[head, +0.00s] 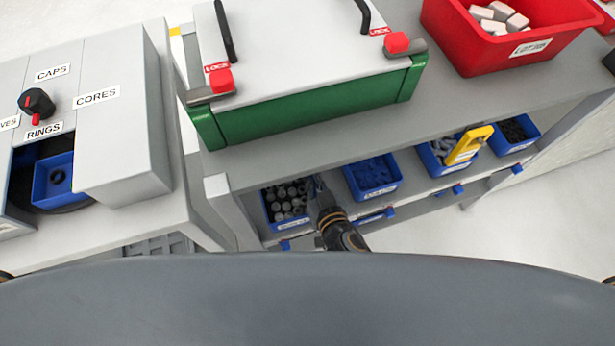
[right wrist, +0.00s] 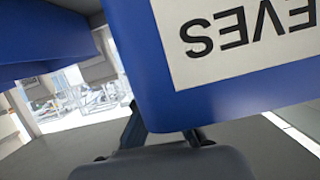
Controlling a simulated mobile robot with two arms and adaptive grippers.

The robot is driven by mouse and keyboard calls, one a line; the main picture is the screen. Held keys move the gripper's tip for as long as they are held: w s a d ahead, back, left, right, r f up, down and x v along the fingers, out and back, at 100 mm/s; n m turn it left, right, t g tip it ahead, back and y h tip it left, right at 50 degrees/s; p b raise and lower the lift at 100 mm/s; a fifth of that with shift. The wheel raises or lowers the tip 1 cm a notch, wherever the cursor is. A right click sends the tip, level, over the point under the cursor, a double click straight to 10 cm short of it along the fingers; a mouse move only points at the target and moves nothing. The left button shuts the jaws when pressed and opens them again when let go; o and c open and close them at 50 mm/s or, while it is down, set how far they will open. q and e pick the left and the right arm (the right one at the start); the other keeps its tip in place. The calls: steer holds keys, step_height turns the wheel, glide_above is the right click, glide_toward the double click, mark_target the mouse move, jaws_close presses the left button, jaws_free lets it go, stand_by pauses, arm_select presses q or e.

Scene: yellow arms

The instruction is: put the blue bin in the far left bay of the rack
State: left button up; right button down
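A blue bin (head: 287,223) full of grey cylindrical parts sits in the leftmost bay of the rack's upper shelf. In the right wrist view, a blue bin (right wrist: 156,104) is very close, its white label upside down and ending in "EVES". My right gripper (head: 318,187) is at the right side of the leftmost bin, near its front corner. In the right wrist view my dark fingers (right wrist: 163,132) are at the bin's corner. Their tips are partly hidden by the bin, so their grip on the wall is unclear. My left gripper is not in view.
Bins with blue parts (head: 372,193), grey parts with a yellow item (head: 437,169), and dark parts (head: 537,146) stand to the right. Above are a green-sided box (head: 310,110) with red locks and a red bin (head: 470,55). A grey cabinet (head: 120,130) stands left.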

steer(key=w+f, duration=0.1)
steer(key=w+a+f, duration=0.1)
steer(key=shift+w+f+b, duration=0.3)
steer(key=shift+f+b, duration=0.1)
steer(key=shift+w+f+b, duration=0.1)
steer(key=shift+f+b, duration=0.65)
steer(key=shift+f, duration=0.9)
steer(key=shift+f, duration=0.1)
steer(key=c, duration=1.6)
jaws_free()
steer(key=shift+f, duration=0.1)
steer(key=shift+o, duration=0.4)
steer(key=shift+d+r, duration=0.1)
steer(key=shift+r, duration=0.15)
steer(key=b+v, duration=0.1)
steer(key=v, duration=1.1)
